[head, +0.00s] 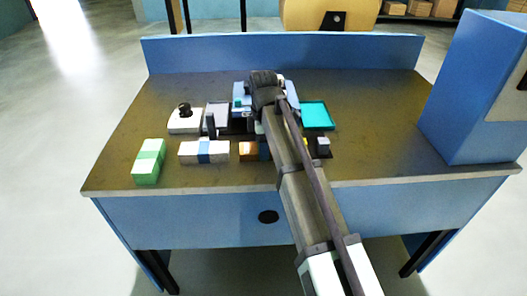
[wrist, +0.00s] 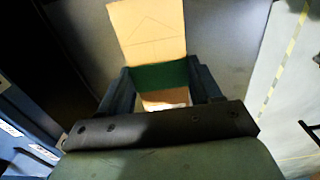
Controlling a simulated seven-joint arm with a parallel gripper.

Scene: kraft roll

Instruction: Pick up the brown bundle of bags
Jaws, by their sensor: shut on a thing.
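In the wrist view, my gripper (wrist: 162,84) is shut on a brown bundle (wrist: 148,30), a flat tan stack with a dark green band across it. The bundle sits between the two dark fingers and sticks out beyond them. In the head view, my arm and its dark wrist reach over the middle of the table and hide the fingertips and the held bundle. I cannot tell from these views how high it is above the table.
The table (head: 128,160) has a raised blue back panel (head: 290,49). A green bundle (head: 149,161), a white bundle with a blue band (head: 203,152), an orange-brown block (head: 248,151) and a teal tray (head: 317,116) lie around my arm. A blue box (head: 472,85) stands at right.

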